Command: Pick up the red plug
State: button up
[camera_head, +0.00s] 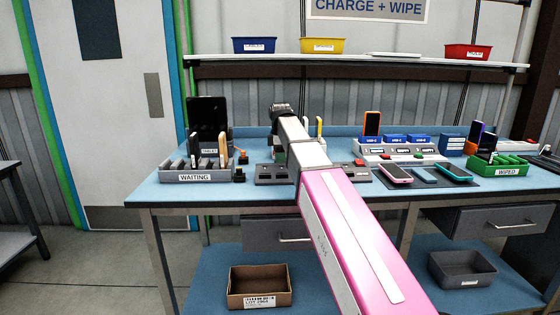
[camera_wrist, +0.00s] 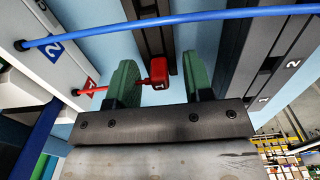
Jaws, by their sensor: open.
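The red plug (camera_wrist: 159,73) shows in the wrist view between the two green fingers of my gripper (camera_wrist: 161,80). The fingers stand apart, with a visible gap on each side of the plug. In the head view my arm hides the gripper's fingers, and I cannot make out the plug for certain.
A blue cable (camera_wrist: 190,20) crosses the top of the wrist view. Dark slotted blocks (camera_wrist: 265,60) stand right of the right finger. On the blue bench (camera_head: 145,190) are a grey WAITING rack (camera_head: 195,178), a pink phone (camera_head: 396,173) and a green WIPED rack (camera_head: 509,171).

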grip_shut()
jog(key=shift+r, duration=0.1)
jog(key=shift+r, duration=0.5)
notch_tip(320, 180, up, 3)
jog(key=shift+f, duration=0.15)
jog(key=s+a+r, duration=0.7)
jog(key=s+a, duration=0.1)
jog(key=shift+s, duration=0.35)
jog(key=shift+r, duration=0.8)
